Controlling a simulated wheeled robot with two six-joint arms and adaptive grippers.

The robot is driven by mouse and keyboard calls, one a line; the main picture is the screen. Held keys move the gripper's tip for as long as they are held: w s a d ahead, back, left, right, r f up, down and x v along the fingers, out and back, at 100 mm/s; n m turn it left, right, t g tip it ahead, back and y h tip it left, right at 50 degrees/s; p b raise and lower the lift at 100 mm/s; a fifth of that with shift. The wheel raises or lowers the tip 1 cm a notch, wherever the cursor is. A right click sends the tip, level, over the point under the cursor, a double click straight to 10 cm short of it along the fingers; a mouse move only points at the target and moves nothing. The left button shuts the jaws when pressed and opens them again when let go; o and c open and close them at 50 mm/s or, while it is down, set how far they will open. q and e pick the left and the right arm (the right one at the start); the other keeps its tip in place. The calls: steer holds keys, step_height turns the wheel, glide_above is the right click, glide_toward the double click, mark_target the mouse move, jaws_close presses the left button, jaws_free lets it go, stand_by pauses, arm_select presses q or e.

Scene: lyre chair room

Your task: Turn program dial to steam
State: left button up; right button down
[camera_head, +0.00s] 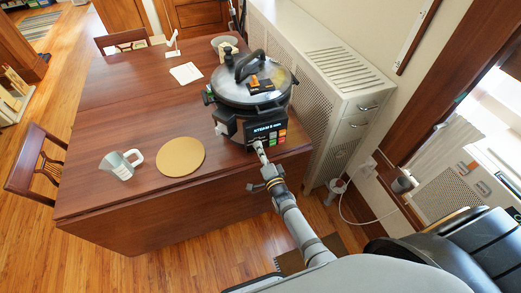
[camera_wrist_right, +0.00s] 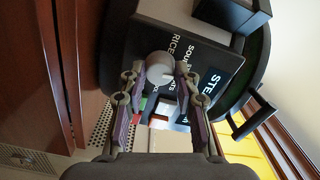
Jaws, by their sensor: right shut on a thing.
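The multicooker (camera_head: 243,96), dark with a glass lid and a black handle, stands at the right edge of the wooden table. Its front display (camera_head: 268,130) reads STEAM with smaller text after it, and small coloured buttons sit beside it. My right gripper (camera_head: 258,146) reaches the front panel from below. In the right wrist view, the grey round program dial (camera_wrist_right: 160,66) sits between the fingertips, and the gripper is shut on it. Labels including RICE and SOUP show around the dial. In the head view the gripper hides the dial. My left gripper is not in view.
A pale radiator cabinet (camera_head: 320,75) stands close behind the cooker on the right. Chairs stand at the table's left.

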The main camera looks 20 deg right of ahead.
steer(key=shift+m, duration=0.5)
stand_by(0.3)
steer(key=c, duration=1)
jaws_free()
steer(key=shift+o, duration=0.2)
steer(key=shift+s, duration=0.1)
steer(key=s, duration=1.1)
steer(key=shift+s+d, duration=0.25)
steer(key=shift+s, duration=0.15)
